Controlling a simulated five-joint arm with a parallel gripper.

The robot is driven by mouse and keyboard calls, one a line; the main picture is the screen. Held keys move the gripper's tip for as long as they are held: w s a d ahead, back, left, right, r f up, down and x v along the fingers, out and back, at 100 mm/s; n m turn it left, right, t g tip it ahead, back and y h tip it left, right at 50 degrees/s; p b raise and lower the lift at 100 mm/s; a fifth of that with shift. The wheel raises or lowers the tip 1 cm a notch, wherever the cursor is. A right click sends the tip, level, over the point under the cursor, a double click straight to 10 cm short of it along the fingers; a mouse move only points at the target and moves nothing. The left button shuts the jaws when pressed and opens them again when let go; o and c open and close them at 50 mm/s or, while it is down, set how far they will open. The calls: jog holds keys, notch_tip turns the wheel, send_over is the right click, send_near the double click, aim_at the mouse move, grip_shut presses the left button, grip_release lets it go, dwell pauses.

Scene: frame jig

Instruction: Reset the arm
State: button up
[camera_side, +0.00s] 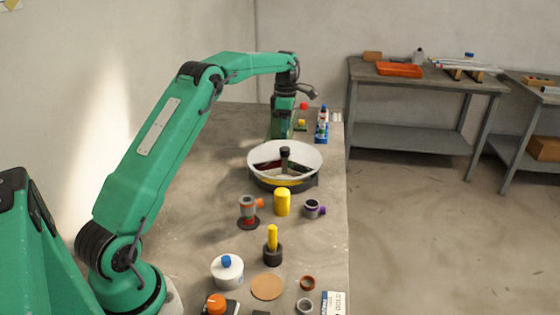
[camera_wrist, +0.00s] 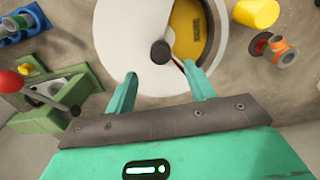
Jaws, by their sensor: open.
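My gripper (camera_side: 282,134) hangs from my outstretched arm at the far end of the workbench, just behind a round white dish. In the wrist view my gripper (camera_wrist: 160,72) has its two green fingers apart, with no object held between them. The white dish (camera_side: 304,152) has dark dividers and a black centre knob. It lies ahead of the fingertips in the wrist view (camera_wrist: 122,40), with a yellow section showing. Whether the fingers touch anything is hidden in the side view.
A green fixture (camera_wrist: 48,122) with a red-knobbed lever (camera_wrist: 12,82) stands left of my gripper in the wrist view. A blue part (camera_side: 322,125) is at the bench's far right. A yellow cylinder (camera_side: 282,202), red-based fitting (camera_side: 248,212) and white pot (camera_side: 227,273) stand nearer.

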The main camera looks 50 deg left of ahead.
jog(key=shift+r, duration=0.1)
jog(key=s+d+r+m+t, duration=0.3)
jog(key=s+d+r+m, duration=1)
jog(key=d+r, duration=0.15)
jog(key=s+d+f+m+t, duration=0.1)
jog(key=s+d+f+m, duration=0.1)
jog(key=s, duration=0.5)
jog(key=s+d+f+m, duration=0.1)
jog(key=s+d+m, duration=0.3)
jog(key=s+m, duration=0.2)
jog(key=s+d+f+m+t, duration=0.1)
jog(key=s+d+f+m, duration=0.1)
jog(key=s+d+m, duration=0.2)
jog(key=s+m, duration=0.2)
jog(key=s, duration=0.1)
jog(key=shift+s+f+t, duration=0.3)
jog(key=shift+s, duration=0.05)
